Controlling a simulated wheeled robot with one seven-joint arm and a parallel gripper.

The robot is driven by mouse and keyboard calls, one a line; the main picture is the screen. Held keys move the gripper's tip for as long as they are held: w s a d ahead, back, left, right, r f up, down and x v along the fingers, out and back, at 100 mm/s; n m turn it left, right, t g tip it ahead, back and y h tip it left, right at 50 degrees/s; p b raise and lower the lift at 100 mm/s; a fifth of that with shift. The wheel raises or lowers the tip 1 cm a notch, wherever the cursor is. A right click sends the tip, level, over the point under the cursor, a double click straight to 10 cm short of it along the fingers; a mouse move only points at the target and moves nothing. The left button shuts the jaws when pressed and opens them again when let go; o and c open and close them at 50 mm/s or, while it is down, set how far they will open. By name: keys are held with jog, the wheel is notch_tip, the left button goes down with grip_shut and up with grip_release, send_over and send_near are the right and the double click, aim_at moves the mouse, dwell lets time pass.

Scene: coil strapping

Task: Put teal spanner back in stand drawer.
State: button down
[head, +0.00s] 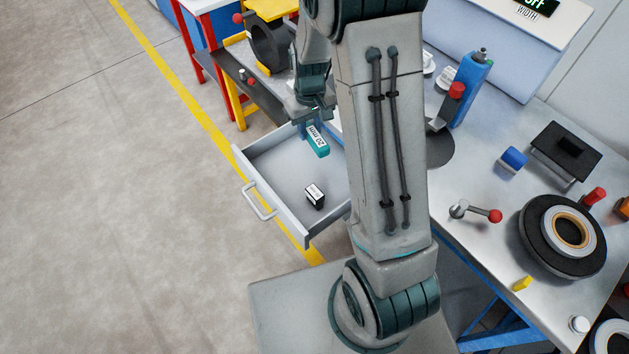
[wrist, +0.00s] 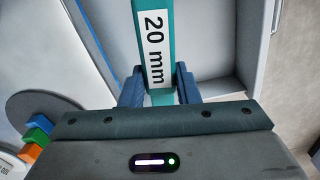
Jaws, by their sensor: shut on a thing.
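The teal spanner (head: 318,143) carries a white "20 mm" label and is held by my gripper (head: 311,116). In the wrist view the spanner (wrist: 153,50) runs upward from between the two blue fingers of my gripper (wrist: 159,88), which are shut on it. In the head view the spanner hangs over the back part of the open drawer (head: 270,203), apart from the drawer floor as far as I can tell. The drawer's interior also shows in the wrist view (wrist: 215,45). My arm hides the drawer's right end and part of the bench.
A small black box with a white label (head: 315,196) lies in the drawer. The drawer's left part is clear.

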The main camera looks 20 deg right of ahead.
aim_at(311, 129)
notch_tip(311, 129, down, 3)
jog(key=n+b, duration=0.1)
jog(key=b, duration=0.3)
jog(key=shift+s+b, duration=0.15)
jog(key=shift+b, duration=0.15)
jog(key=b, duration=0.1)
jog(key=f+b, duration=0.1)
jog(key=b, duration=0.1)
jog(key=shift+s+d+f+n, duration=0.1)
jog(key=shift+s+n, duration=0.15)
jog(key=shift+n, duration=0.15)
notch_tip(311, 129, down, 10)
jog(key=shift+r+b, duration=0.1)
jog(key=shift+b, duration=0.45)
jog(key=shift+f, duration=0.25)
jog(key=c, duration=1.1)
grip_release()
jog(key=shift+r, duration=0.15)
